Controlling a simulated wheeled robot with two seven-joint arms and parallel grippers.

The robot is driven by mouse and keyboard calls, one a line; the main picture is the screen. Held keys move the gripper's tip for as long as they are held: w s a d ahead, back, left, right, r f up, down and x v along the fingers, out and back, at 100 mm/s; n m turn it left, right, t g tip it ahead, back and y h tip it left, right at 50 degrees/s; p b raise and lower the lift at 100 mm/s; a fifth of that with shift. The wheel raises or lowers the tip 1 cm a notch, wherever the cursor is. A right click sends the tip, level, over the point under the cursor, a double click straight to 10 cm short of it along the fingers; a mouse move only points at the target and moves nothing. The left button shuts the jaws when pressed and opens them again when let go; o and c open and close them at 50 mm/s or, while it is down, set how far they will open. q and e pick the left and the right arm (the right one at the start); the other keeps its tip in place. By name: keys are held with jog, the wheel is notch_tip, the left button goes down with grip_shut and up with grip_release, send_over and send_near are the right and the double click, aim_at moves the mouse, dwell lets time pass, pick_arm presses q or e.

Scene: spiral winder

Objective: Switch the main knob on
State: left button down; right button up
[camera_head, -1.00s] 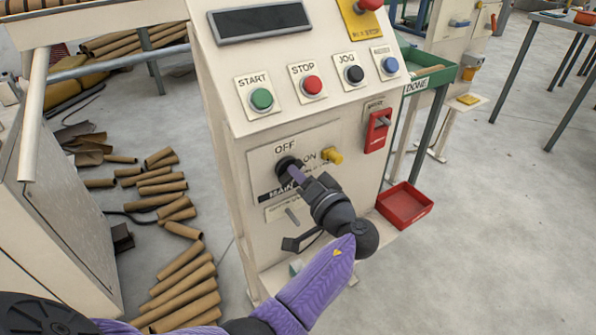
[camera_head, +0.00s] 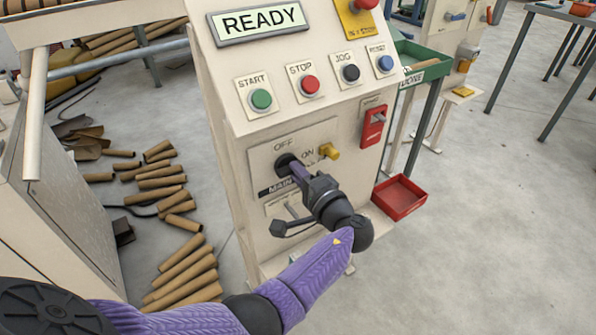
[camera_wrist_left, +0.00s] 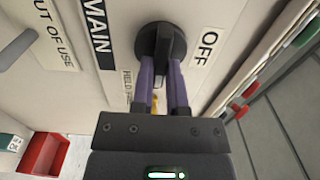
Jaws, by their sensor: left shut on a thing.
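The black main knob (camera_head: 284,162) sits on the plate marked OFF, ON and MAIN on the cream control cabinet. My left gripper (camera_head: 297,171) is shut on the main knob, its purple fingers reaching in from the lower right. In the left wrist view the fingers (camera_wrist_left: 160,85) lie on both sides of the knob's black grip (camera_wrist_left: 165,45), beside the OFF label (camera_wrist_left: 204,47). The fingers partly hide the knob in the head view. The display (camera_head: 260,22) is lit and reads READY. My right gripper is not in view.
START, STOP, JOG and blue buttons line the sloped panel above. A yellow part (camera_head: 328,151) sticks out right of the knob, and a red switch (camera_head: 373,126) sits farther right. A red tray (camera_head: 399,198) stands beside the cabinet. Cardboard tubes (camera_head: 180,270) lie on the floor at left.

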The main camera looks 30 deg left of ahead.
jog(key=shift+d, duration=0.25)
pick_arm(q)
jog(key=c, duration=0.6)
grip_release()
jog(key=shift+c, duration=0.2)
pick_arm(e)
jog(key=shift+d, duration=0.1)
pick_arm(q)
jog(key=shift+d, duration=0.15)
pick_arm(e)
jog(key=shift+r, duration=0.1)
pick_arm(q)
jog(key=p+v, duration=0.1)
jog(key=v, duration=0.8)
jog(key=shift+s+d+p, duration=0.2)
jog(key=shift+d+p, duration=0.15)
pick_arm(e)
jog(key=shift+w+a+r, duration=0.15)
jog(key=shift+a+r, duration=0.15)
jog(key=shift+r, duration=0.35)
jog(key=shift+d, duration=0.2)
